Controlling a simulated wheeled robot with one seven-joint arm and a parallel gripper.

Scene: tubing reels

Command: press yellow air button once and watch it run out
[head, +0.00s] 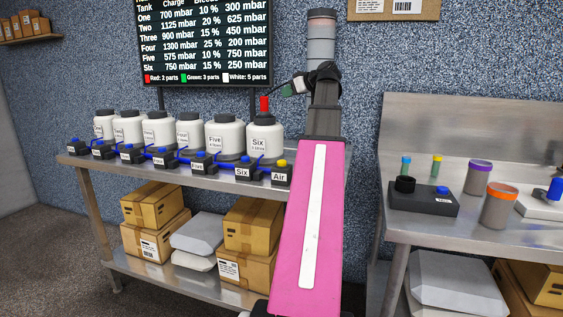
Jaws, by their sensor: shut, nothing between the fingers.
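The yellow air button (282,163) sits on top of a small dark box labelled Air (281,176), at the right end of a row of similar boxes on the left steel bench. The other boxes have blue buttons, and the one labelled Six (242,173) is beside it. My pink arm rises in front of the bench, just right of the Air box. My gripper (290,88) shows small at the arm's far end, above and apart from the yellow button. It is shut and empty; its fingertips are hard to make out.
White tanks with black lids stand behind the buttons; tank Six (264,139) is nearest the arm. A red piece (264,103) shows just above its lid. A dark chart screen (205,40) hangs behind. A second steel bench (400,225) with coloured-lid containers stands right.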

